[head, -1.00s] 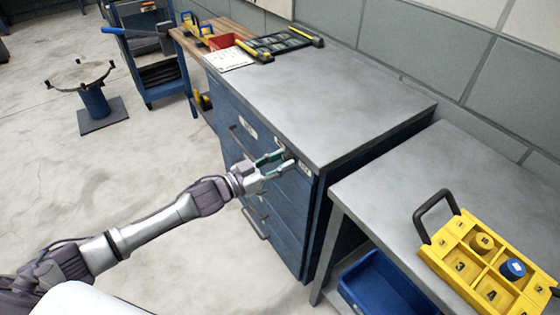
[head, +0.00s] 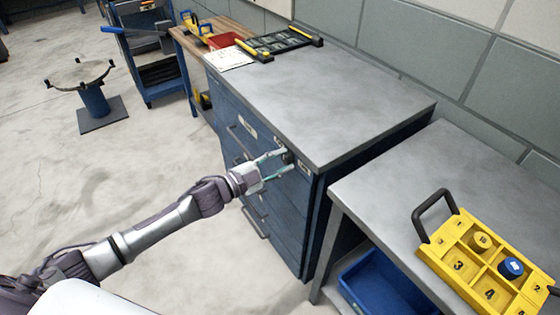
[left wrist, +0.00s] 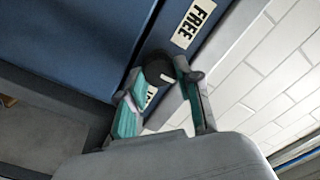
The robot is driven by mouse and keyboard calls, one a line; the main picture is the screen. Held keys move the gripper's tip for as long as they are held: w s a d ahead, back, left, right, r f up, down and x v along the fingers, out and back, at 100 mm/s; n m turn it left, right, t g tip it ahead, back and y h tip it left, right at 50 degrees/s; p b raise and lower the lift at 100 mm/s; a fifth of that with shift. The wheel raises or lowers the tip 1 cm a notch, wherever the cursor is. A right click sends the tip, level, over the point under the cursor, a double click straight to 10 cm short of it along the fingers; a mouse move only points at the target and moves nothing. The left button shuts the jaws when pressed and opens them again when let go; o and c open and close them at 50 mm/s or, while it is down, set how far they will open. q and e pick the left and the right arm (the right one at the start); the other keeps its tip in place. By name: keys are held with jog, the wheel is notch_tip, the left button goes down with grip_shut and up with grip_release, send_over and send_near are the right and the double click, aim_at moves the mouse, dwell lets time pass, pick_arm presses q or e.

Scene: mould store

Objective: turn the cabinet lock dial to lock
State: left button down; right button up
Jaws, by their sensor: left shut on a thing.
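The lock dial is a dark round knob (left wrist: 157,69) on the blue cabinet (head: 265,190), near its top right front corner. A short white mark shows on the dial, toward the lower right in the left wrist view, pointing at neither label. A "FREE" label (left wrist: 193,23) lies above right of the dial there. A second pale label (left wrist: 150,97) below it is mostly hidden by the fingers. My left gripper (left wrist: 162,88) is shut on the dial, one green-padded finger on each side. It also shows in the head view (head: 284,162). My right gripper is not in view.
A grey worktop (head: 320,100) covers the cabinet. Drawer handles (head: 255,224) stick out below. A lower grey table (head: 390,185) at right carries a yellow numbered tray (head: 455,275); a blue bin (head: 380,285) stands beneath.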

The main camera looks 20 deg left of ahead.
pick_arm(q)
jog(key=m, duration=0.4)
jog(key=shift+f+m+b, duration=0.15)
jog(key=shift+m+b, duration=0.75)
jog(key=shift+m, duration=1.7)
jog(key=c, duration=0.8)
grip_release()
jog(key=v, duration=1.2)
